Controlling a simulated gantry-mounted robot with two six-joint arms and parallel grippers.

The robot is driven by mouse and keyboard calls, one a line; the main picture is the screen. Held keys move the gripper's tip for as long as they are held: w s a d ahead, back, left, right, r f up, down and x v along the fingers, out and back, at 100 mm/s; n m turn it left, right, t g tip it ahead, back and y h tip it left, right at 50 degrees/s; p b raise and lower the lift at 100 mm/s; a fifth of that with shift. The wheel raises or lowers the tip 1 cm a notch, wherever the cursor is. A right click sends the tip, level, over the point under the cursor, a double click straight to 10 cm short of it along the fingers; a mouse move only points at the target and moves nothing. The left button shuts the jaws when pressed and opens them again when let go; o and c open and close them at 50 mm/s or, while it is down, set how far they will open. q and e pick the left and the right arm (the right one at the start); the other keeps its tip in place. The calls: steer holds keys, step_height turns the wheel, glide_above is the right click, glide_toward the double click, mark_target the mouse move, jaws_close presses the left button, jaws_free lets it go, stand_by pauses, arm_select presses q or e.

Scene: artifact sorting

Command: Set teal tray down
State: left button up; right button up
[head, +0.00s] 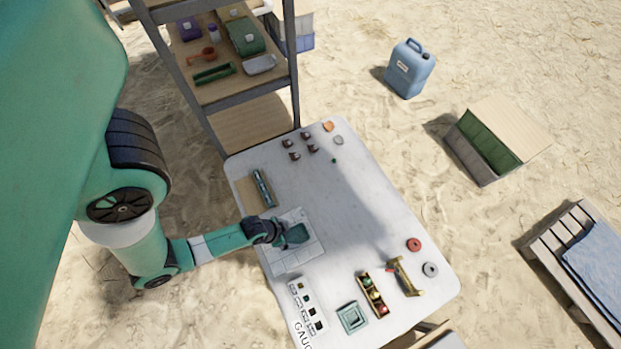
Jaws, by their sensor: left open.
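A small dark teal tray (297,235) is at the left part of the white table (350,215), over a pale gridded mat (291,256). My left gripper (281,234) comes in from the left and is at the tray's left edge, with its jaws open. The fingers are small and dark, and partly merge with the tray. I cannot tell whether the tray rests flat on the mat or whether a finger touches it. My right gripper is out of view.
A teal square stacked piece (352,317), a wooden box of coloured items (373,294) and a brass-coloured tool (404,277) occupy the near end. A wooden board with a dark tool (262,188) lies beyond the mat. The table's middle is clear. A shelf (215,85) stands behind.

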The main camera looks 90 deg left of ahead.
arm_select(q)
steer(key=p+v, duration=0.2)
steer(key=v, duration=0.6)
steer(key=shift+w, duration=0.1)
steer(key=w+a+r+m+t+y, duration=0.1)
steer(key=w+a+r+t, duration=0.3)
steer(key=w+r, duration=0.75)
steer(key=w+a+r+m+t+y, duration=0.1)
steer(key=w+a+r+t, duration=0.2)
steer(key=w+r, duration=0.9)
steer(key=w+d+r+t, duration=0.2)
steer(key=w+r+t, duration=0.3)
steer(key=w+r, duration=0.8)
steer(key=w+d+r+m+t+h, duration=0.1)
steer(key=d+r+t, duration=0.15)
steer(key=r, duration=0.75)
steer(key=d+r+m+t+h, duration=0.1)
steer(key=d+r+t, duration=0.15)
steer(key=r, duration=0.75)
steer(key=s+d+r+t+h, duration=0.2)
steer(key=s+d+r+t, duration=0.1)
steer(key=r, duration=0.9)
steer(key=s+d+r+m+t+h, duration=0.1)
steer(key=s+d+r+t, duration=0.2)
steer(key=s+r, duration=0.3)
step_height(320, 180, up, 6)
steer(key=shift+s+d+f+h, duration=0.15)
steer(key=shift+d+h, duration=0.25)
steer(key=shift+d, duration=0.4)
